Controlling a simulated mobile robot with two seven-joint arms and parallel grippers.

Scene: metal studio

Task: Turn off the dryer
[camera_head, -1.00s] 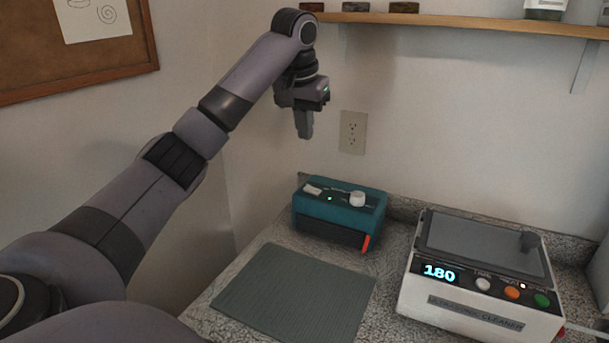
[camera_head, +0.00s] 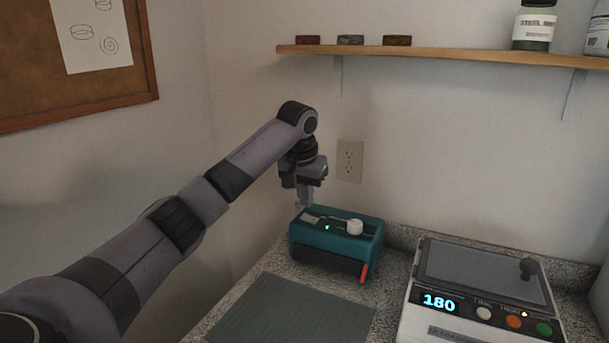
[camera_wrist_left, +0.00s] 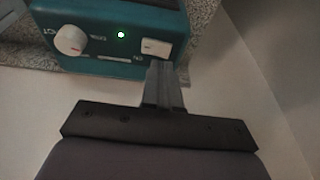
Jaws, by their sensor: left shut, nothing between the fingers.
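The dryer is a teal box (camera_head: 334,248) on the speckled counter, with a white knob, a lit green light and a red lever at its front right. Its white rocker switch (camera_wrist_left: 156,47) shows clearly in the left wrist view, beside the green light (camera_wrist_left: 121,35) and the knob (camera_wrist_left: 70,39). My left gripper (camera_head: 304,204) is shut and empty, pointing down at the top left of the dryer. In the left wrist view its fingertips (camera_wrist_left: 161,68) are just by the switch; I cannot tell whether they touch it. My right gripper is not in view.
A white ultrasonic cleaner (camera_head: 480,290) reading 180 stands to the right of the dryer. A dark grey mat (camera_head: 292,312) lies in front. A wooden shelf (camera_head: 440,55) with small blocks and jars runs above, and a wall outlet (camera_head: 349,160) is behind.

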